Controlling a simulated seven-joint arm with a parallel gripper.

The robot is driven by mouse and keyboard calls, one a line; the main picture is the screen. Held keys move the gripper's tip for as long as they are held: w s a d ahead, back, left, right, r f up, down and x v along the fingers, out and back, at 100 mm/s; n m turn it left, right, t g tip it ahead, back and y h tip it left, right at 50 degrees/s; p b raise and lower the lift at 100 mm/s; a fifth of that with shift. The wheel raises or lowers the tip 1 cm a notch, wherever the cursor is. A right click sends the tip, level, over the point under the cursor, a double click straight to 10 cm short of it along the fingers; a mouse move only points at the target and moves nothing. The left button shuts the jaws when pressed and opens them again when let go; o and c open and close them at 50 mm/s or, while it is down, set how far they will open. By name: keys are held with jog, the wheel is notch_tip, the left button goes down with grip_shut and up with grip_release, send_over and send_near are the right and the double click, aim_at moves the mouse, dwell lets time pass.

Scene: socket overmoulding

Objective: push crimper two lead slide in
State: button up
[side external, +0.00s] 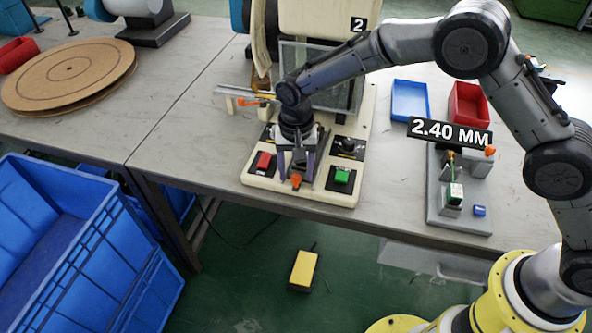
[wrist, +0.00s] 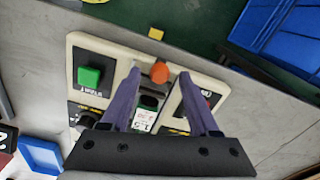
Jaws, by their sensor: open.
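Crimper two is the cream machine (side external: 256,186) with a black "2" plate (side external: 358,24), at the centre of the side view. Its lead slide shows an orange knob (side external: 296,180) at the front edge; the knob also shows in the wrist view (wrist: 160,72). Behind the knob, a dark block with a green top and white label (wrist: 146,117) sits in the slide channel. My gripper (side external: 296,176) points down over the slide, its purple fingers apart. In the wrist view the fingertips (wrist: 159,76) stand on either side of the knob. Contact with it cannot be told.
A red button (side external: 263,161) and a green button (side external: 342,177) flank the slide. Blue (side external: 410,100) and red (side external: 468,104) trays and a grey fixture (side external: 459,214) stand right, by a "2.40 MM" sign (side external: 450,133).

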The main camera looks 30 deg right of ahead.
jog(key=shift+f, duration=0.2)
grip_shut()
jog(key=shift+r, duration=0.1)
dwell(1.3)
